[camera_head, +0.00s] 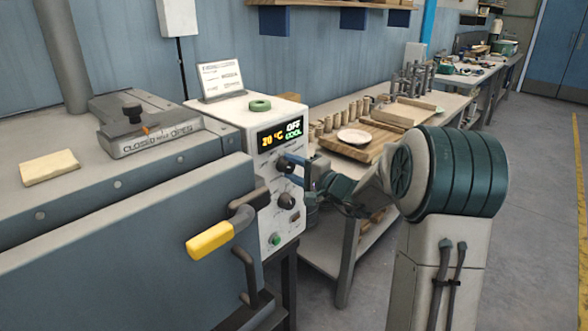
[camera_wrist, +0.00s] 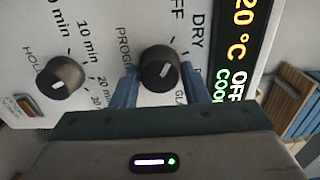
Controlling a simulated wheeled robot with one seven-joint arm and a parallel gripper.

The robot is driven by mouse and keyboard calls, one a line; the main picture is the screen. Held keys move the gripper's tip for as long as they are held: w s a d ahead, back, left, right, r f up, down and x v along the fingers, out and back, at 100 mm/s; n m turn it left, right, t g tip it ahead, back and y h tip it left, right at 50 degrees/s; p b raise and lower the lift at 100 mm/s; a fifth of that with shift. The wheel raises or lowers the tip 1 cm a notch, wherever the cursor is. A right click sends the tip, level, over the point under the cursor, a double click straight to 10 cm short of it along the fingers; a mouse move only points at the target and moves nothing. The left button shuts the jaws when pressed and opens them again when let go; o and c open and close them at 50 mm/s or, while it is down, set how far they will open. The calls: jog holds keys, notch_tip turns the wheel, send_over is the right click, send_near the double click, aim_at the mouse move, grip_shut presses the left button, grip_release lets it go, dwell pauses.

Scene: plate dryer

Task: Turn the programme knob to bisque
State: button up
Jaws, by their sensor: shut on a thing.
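The programme knob (camera_wrist: 158,68) is a dark round knob with a white pointer mark, on the white control panel (camera_head: 265,185). In the wrist view its pointer slants toward the upper right; I cannot tell exactly which label it meets. OFF and DRY are readable beside it; the other labels are partly hidden by my fingers. My gripper (camera_wrist: 161,78) has its blue fingers on both sides of this knob, shut on it. In the head view my gripper (camera_head: 304,172) reaches the panel's upper knob from the right. The display (camera_head: 280,135) reads 20 °C, OFF and COOL.
A second dark knob, HOLD (camera_wrist: 62,76), sits beside the programme knob, below it in the head view. A yellow-handled lever (camera_head: 210,240) juts out at the panel's left. A bench with a wooden board (camera_head: 345,147) stands behind my arm.

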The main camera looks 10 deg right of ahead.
jog(key=shift+m, duration=0.3)
jog(key=m+b, duration=0.1)
jog(key=m, duration=0.1)
jog(key=shift+f+m, duration=0.1)
jog(key=shift+m, duration=0.2)
jog(key=m, duration=0.8)
jog(key=shift+r+m+p, duration=0.2)
jog(key=shift+m+p, duration=0.1)
jog(key=shift+m, duration=0.1)
jog(key=shift+m+p, duration=0.75)
jog(key=shift+m, duration=1.15)
jog(key=o, duration=1)
jog(key=shift+c, duration=0.2)
jog(key=shift+f, duration=0.1)
